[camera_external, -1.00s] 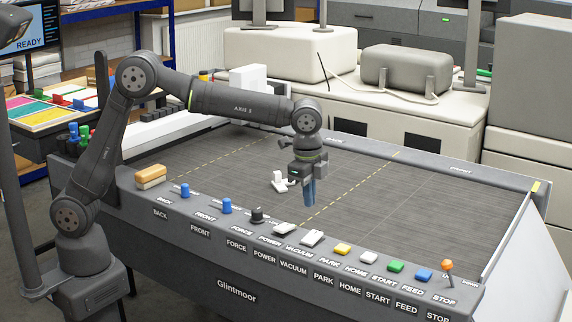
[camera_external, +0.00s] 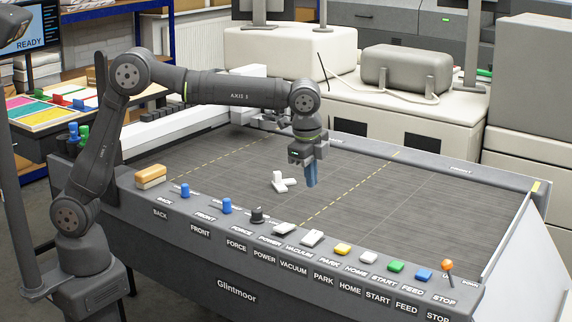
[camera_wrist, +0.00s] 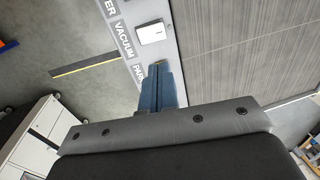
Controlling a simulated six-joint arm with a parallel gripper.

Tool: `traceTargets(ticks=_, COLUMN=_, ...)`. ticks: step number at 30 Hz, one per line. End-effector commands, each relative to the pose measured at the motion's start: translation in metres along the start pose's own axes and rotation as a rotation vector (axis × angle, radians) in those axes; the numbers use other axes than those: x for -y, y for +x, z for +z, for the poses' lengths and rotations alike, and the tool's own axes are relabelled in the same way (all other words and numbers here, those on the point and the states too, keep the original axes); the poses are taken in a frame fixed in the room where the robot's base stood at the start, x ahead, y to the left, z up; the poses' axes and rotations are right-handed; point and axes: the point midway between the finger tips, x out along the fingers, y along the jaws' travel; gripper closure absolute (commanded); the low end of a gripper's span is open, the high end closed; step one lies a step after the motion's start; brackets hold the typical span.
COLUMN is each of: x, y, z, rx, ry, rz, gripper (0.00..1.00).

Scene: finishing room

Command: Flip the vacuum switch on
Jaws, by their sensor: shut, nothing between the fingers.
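The vacuum switch (camera_external: 312,238) is a white rocker on the sloped front panel, between the white power rocker (camera_external: 284,229) and the yellow park button (camera_external: 342,249). In the wrist view the vacuum switch (camera_wrist: 151,33) shows beside its VACUUM label, with a small dark mark on its face. My gripper (camera_external: 311,184) hangs above the table bed, behind the panel and apart from the switch. Its blue fingers (camera_wrist: 159,68) are shut and empty. In the wrist view they cover most of the yellow park button.
More buttons line the panel, with a black force knob (camera_external: 257,215) to the left and an orange-tipped lever (camera_external: 447,267) to the right. A small white object (camera_external: 282,182) lies on the bed left of my gripper. A tan-and-white block (camera_external: 151,176) sits at the left corner.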

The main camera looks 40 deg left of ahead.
Motion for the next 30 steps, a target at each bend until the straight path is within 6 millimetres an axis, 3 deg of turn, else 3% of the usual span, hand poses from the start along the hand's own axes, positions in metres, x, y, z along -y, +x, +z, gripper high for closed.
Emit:
traceTargets(ticks=5, x=0.0, y=0.001, z=0.0, rx=0.0, ry=0.0, rz=0.001, gripper=1.0)
traceTargets(ticks=10, x=-0.001, y=0.016, z=0.0, rx=0.003, ry=0.0, rz=0.003, gripper=1.0)
traceTargets(ticks=24, x=0.0, y=0.11, z=0.001, rx=0.002, ry=0.0, rz=0.002, gripper=1.0)
traceTargets(ticks=30, x=0.0, y=0.133, z=0.0, rx=0.0, ry=0.0, rz=0.002, gripper=1.0)
